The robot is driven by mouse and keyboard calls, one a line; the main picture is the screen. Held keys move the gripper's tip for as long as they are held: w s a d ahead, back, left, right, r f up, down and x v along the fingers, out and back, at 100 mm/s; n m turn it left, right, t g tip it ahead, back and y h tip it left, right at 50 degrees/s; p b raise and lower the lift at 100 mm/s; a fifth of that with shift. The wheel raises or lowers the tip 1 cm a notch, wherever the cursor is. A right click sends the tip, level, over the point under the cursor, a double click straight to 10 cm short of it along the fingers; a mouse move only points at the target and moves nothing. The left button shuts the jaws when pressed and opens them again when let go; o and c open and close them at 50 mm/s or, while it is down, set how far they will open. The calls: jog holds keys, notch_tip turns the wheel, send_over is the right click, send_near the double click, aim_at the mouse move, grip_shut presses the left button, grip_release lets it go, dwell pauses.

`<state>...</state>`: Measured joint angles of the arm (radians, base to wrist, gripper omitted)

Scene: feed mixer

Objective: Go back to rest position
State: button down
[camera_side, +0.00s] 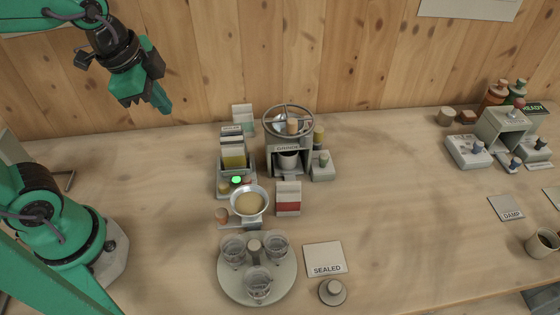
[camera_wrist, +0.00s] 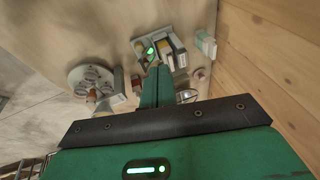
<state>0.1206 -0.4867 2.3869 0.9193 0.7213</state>
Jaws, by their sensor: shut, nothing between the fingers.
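My gripper (camera_side: 162,104) is shut and empty. It hangs in the air at the upper left of the side view, well above the table and left of the devices. In the wrist view my gripper (camera_wrist: 158,72) shows as closed green fingers, with the devices far beyond the tips. The mixer-like device with a hand wheel, labelled GRINDER (camera_side: 289,148), stands near the middle of the table. A bowl of tan feed (camera_side: 250,202) sits in front of the dispenser with the green light (camera_side: 236,180). My gripper touches none of these.
A round tray (camera_side: 228,283) holds several glass jars. A SEALED card (camera_side: 325,258) and a knob (camera_side: 333,292) lie beside it. A red-and-white box (camera_side: 288,198) stands near the bowl. A READY station (camera_side: 505,130) is at the right. The wooden wall (camera_side: 250,60) rises behind. The table's left part is mostly clear.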

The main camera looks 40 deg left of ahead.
jog(key=s+a+n, duration=0.1)
jog(key=n, duration=0.2)
jog(key=s+a+r+n+t, duration=0.1)
jog(key=n, duration=0.2)
jog(key=s+a+n+t, duration=0.1)
jog(key=n, duration=0.2)
jog(key=shift+s+r+n, duration=0.3)
jog(key=shift+r, duration=0.1)
dwell(0.9)
